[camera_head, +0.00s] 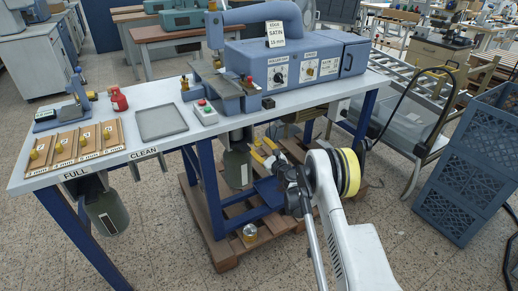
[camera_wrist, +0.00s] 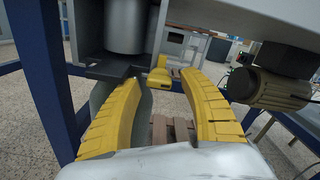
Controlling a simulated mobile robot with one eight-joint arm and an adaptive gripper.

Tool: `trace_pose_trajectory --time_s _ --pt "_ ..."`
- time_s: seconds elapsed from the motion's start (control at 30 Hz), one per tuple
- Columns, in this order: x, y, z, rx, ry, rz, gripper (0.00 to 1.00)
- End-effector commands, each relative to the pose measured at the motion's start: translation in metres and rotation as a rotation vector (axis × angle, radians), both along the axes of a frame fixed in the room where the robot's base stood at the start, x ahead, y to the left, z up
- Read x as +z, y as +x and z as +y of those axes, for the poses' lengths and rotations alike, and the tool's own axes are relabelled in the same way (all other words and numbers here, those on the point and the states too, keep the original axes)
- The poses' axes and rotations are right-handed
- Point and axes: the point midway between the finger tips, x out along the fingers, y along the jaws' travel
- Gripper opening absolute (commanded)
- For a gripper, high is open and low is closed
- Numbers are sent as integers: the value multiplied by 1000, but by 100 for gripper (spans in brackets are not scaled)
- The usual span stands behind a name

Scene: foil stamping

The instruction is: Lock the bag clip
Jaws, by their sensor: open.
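My gripper (camera_wrist: 166,84) is open, its two curved yellow fingers spread apart in the wrist view. A small yellow piece (camera_wrist: 159,74), which looks like the lever of the bag clip, shows between the fingertips. I cannot tell whether it is locked. It stands beside a dark plate (camera_wrist: 106,70) under a grey cylinder (camera_wrist: 126,28). A grey-green bag (camera_wrist: 104,92) hangs below, partly hidden by the left finger. In the head view my gripper (camera_head: 264,150) is under the bench, right of the hanging bag (camera_head: 236,166); the clip cannot be made out there.
The bench (camera_head: 100,112) carries a blue stamping machine (camera_head: 300,68). Blue legs (camera_head: 205,185) stand close to my arm, also in the wrist view (camera_wrist: 45,70). A wooden pallet (camera_head: 222,248) with a small tin (camera_head: 250,233) lies below. A blue crate (camera_head: 465,165) stands right.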

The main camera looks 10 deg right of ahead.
Motion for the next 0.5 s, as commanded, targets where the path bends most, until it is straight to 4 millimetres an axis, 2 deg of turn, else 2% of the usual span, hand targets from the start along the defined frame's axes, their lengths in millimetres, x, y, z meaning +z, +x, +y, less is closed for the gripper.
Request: trace_pose_trajectory --time_s 0.23,0.4,0.5 --pt "0 0 0 0 0 0 49" --pt "0 0 0 0 0 0 0" --pt "0 0 0 0 -1 0 0"
